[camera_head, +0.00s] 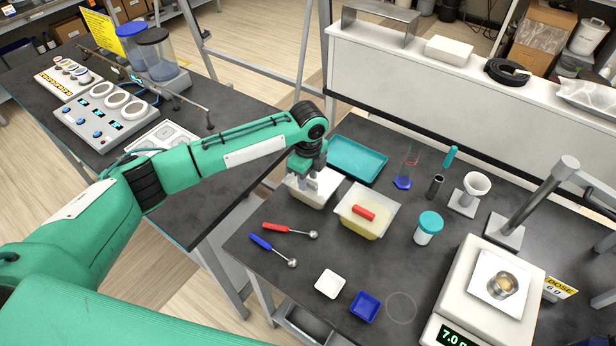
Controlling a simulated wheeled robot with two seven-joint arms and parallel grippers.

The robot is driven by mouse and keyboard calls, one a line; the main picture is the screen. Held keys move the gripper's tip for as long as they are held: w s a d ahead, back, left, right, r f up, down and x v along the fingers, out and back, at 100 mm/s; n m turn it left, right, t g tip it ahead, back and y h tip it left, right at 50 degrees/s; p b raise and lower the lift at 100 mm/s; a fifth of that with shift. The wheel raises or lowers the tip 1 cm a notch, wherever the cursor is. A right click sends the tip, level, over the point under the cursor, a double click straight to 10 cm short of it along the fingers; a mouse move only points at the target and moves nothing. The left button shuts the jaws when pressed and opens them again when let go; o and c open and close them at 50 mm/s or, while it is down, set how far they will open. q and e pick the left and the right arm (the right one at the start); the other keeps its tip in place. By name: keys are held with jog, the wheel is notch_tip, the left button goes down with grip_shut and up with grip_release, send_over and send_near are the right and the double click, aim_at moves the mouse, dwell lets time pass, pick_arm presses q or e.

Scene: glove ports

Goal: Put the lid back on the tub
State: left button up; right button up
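My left gripper (308,181) reaches down over a pale tub (322,202) near the table's left edge. Its fingers are small and overlap the tub's top, so I cannot tell whether they are open, shut or touching anything. Just right of it stands a second tub (362,231) with yellowish contents. A clear lid (387,208) with a red handle (364,213) lies over this second tub; I cannot tell how well it is seated. No separate lid shows clearly on the pale tub. My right gripper is not in view.
A teal tray (357,158) lies behind the tubs. Red (290,230) and blue (272,250) scoops lie in front. A teal-capped jar (428,228), a white dish (330,283), a blue dish (365,306) and a scale (484,302) stand to the right or front.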

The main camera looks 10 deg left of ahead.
aim_at(308, 181)
pick_arm(q)
notch_tip(308, 181, up, 12)
jog(key=b, duration=0.4)
jog(key=shift+r, duration=0.25)
